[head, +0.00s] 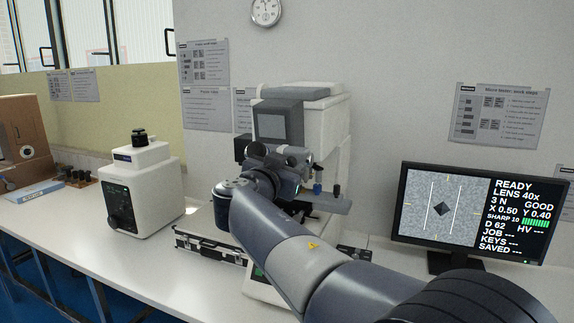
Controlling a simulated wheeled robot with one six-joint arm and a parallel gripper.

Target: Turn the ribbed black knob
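A white and grey hardness tester (318,117) stands at the middle of the bench, partly hidden by my arm. My gripper is close in front of it, around its head and stage, but my wrist hides the fingertips. I cannot tell whether they touch anything. A small black knob (336,190) shows at the right of the tester's stage; ribs are too small to make out. A smaller white machine (150,187) on the left carries a black knob-like part (139,138) on top and a dark front panel (119,207). I cannot tell which is the ribbed knob.
A monitor (470,211) at the right reads READY, LENS 40x, with HV blank. A brown box (22,140) and a blue book (35,191) are at the far left. The bench front left is clear.

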